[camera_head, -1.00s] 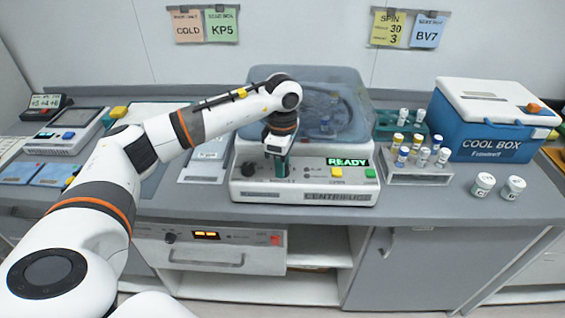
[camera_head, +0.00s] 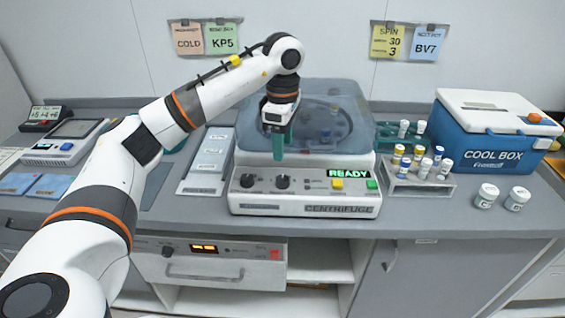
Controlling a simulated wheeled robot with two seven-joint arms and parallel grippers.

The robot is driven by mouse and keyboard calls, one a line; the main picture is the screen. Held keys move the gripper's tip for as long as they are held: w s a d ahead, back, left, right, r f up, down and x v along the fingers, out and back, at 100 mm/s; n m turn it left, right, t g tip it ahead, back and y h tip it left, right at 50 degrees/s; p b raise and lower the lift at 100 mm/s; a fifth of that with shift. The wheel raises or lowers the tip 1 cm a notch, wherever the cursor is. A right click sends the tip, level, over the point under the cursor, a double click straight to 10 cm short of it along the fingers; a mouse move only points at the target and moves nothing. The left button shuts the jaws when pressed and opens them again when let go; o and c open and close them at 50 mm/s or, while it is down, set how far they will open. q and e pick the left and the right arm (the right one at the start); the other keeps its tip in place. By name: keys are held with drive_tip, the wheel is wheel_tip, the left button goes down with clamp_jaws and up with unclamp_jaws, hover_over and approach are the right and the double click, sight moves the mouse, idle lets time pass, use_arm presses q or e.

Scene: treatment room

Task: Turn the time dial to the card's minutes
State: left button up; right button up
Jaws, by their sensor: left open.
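The centrifuge (camera_head: 305,209) stands on the counter with its bluish see-through lid (camera_head: 335,115) down and a green READY display (camera_head: 349,174). Two dark dials, a left one (camera_head: 247,181) and a right one (camera_head: 282,182), are on its front panel; their labels are too small to read. The yellow SPIN card (camera_head: 388,40) hangs on the wall and shows 30 and, below it, 3. My left gripper (camera_head: 278,155) points down, open and empty, above the right dial and apart from it. My right gripper is not in view.
A yellow button (camera_head: 337,184) and a green button (camera_head: 372,184) sit right of the dials. A vial rack (camera_head: 418,184), two white jars (camera_head: 486,195) (camera_head: 517,198) and the blue cool box (camera_head: 483,145) stand to the right. A tray (camera_head: 207,160) lies left of the centrifuge.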

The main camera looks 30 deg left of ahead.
use_arm(q)
wheel_tip(320, 180, up, 2)
drive_tip(key=shift+r, duration=0.25)
idle(0.4)
